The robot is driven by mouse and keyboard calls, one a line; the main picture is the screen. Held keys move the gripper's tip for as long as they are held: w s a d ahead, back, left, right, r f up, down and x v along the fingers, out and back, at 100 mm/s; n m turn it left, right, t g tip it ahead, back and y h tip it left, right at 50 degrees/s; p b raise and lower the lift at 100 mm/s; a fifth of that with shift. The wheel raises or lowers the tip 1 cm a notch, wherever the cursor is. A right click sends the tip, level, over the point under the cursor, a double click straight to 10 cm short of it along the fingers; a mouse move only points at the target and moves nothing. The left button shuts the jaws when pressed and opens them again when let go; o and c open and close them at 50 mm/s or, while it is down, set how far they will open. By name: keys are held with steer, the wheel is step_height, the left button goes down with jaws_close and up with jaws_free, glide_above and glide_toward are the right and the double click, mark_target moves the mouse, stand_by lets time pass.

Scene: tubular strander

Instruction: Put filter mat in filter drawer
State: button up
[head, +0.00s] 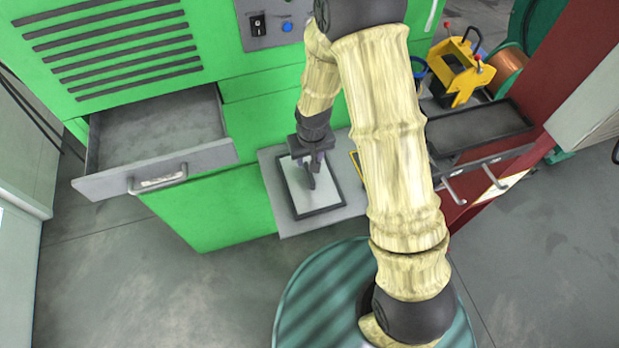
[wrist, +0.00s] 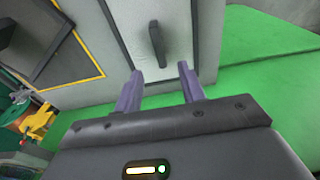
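The filter mat (head: 325,198) is a pale flat panel with a dark frame and an upright dark handle. It lies on a grey shelf (head: 290,229) at the front of the green machine. In the wrist view the mat (wrist: 180,25) shows its handle (wrist: 157,45) just beyond my fingertips. My gripper (head: 312,172) points down over the mat; in the wrist view my gripper (wrist: 160,72) has its two purple fingers apart, with nothing between them. The filter drawer (head: 155,125) stands pulled out at the left and looks empty, with a bar handle on its front.
The green machine (head: 225,75) carries vents and a switch panel (head: 272,22). Right of my arm are a dark tray (head: 480,127), a yellow caddy (head: 460,75) and a red column (head: 575,70). A dark area outlined in yellow (wrist: 65,55) lies beside the mat. Floor is clear at lower left.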

mark_target(309, 174)
steer(key=f, duration=0.3)
steer(key=f+p, duration=0.1)
steer(key=f, duration=0.1)
steer(key=shift+w+a, duration=0.1)
steer(key=shift+w, duration=0.2)
steer(key=shift+f, duration=0.1)
steer(key=shift+w+f+p, duration=0.15)
steer(key=shift+f+p, duration=0.4)
steer(key=shift+f, duration=0.7)
steer(key=shift+w+f+p, duration=0.15)
steer(key=shift+f+p, duration=0.35)
steer(key=shift+f, duration=0.75)
jaws_close()
